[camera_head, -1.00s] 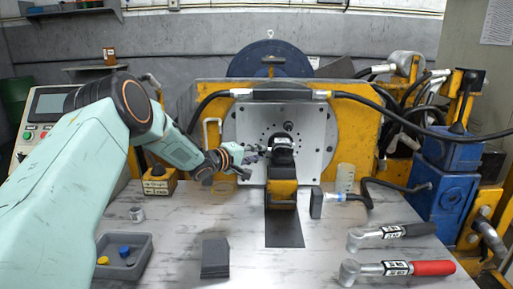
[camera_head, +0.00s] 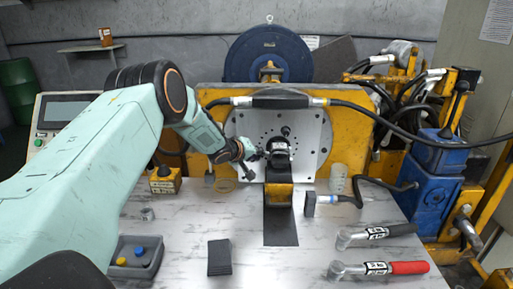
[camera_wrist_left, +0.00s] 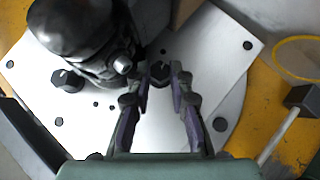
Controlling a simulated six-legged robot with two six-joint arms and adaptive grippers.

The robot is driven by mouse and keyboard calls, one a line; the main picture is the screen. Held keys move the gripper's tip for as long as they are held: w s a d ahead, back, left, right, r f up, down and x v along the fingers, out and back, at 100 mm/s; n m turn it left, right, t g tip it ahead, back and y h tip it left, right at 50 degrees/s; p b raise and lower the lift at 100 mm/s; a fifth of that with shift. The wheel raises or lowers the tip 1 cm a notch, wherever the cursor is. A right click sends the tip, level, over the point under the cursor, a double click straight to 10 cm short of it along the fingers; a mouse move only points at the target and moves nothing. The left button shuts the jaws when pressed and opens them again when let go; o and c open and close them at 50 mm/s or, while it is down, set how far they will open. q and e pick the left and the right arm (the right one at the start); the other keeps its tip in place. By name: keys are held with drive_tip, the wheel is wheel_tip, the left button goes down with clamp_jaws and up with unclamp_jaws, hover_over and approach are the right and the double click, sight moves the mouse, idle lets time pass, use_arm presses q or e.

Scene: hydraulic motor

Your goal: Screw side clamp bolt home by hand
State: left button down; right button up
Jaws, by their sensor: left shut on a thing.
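The black hydraulic motor (camera_head: 279,152) sits against the pale round-holed mounting plate (camera_head: 313,133); in the left wrist view the motor (camera_wrist_left: 80,35) fills the upper left. My left gripper (camera_head: 260,154) is just left of the motor, in front of the plate. In the left wrist view the left gripper (camera_wrist_left: 160,76) is shut on a small dark bolt (camera_wrist_left: 160,71) between its fingertips, over the plate beside the motor. Whether the bolt sits in a hole is hidden. My right gripper is not in view.
A yellow bracket (camera_head: 278,192) stands below the motor. Two torque wrenches (camera_head: 385,232) (camera_head: 395,268) lie at the table's right. A grey tray (camera_head: 127,262) with small caps is at front left, with a dark block (camera_head: 219,257) in the middle. A black hose (camera_head: 395,115) crosses above the plate.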

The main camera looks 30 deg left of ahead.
use_arm(q)
drive_tip(key=shift+w+d+r+m+g+y+p, duration=0.1)
drive_tip(key=shift+r+m+g+y+p, duration=0.05)
drive_tip(key=shift+m+g+y+p, duration=0.45)
idle(0.5)
drive_tip(key=c, duration=1.2)
unclamp_jaws()
drive_tip(key=shift+d, duration=0.1)
